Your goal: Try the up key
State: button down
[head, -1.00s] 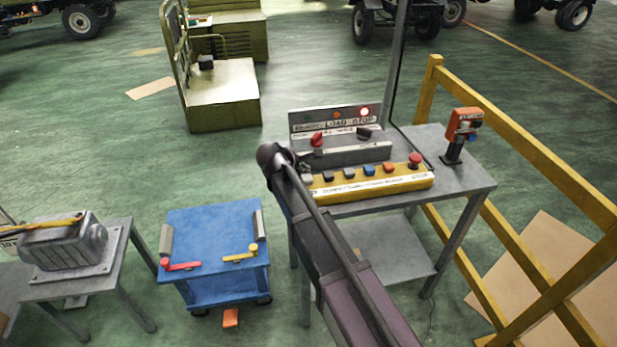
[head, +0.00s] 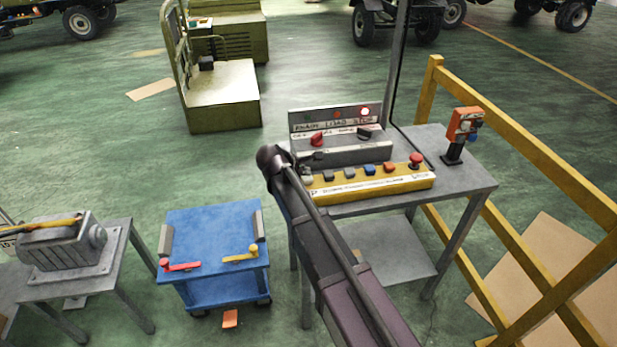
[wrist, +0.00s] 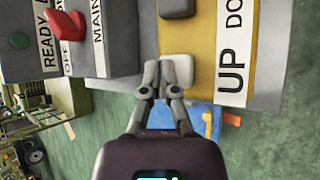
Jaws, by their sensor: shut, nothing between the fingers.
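The yellow key box (head: 400,184) lies along the front of the grey table, with a row of coloured keys. In the wrist view, the pale grey up key (wrist: 176,67) sits on the yellow face (wrist: 202,50), in line with the printed UP label (wrist: 231,70). My gripper (wrist: 165,76) is shut and empty. In the head view my arm hides the fingers.
A grey panel (head: 340,152) with a red knob (head: 317,139) and lit red lamp (head: 365,111) stands behind the key box. A red mushroom button (head: 415,160) is at the box's right end. An orange device (head: 463,125) stands right. A blue cart (head: 212,230) is left.

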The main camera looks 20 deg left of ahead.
jog(key=shift+f+b, duration=0.6)
jog(key=shift+f, duration=0.05)
dwell(0.8)
jog(key=shift+r, duration=0.15)
jog(key=shift+r+p, duration=0.95)
jog(key=shift+p, duration=0.15)
jog(key=shift+r, duration=0.1)
jog(key=shift+r+p, duration=2.4)
jog(key=shift+p, duration=0.1)
jog(key=shift+d, duration=0.1)
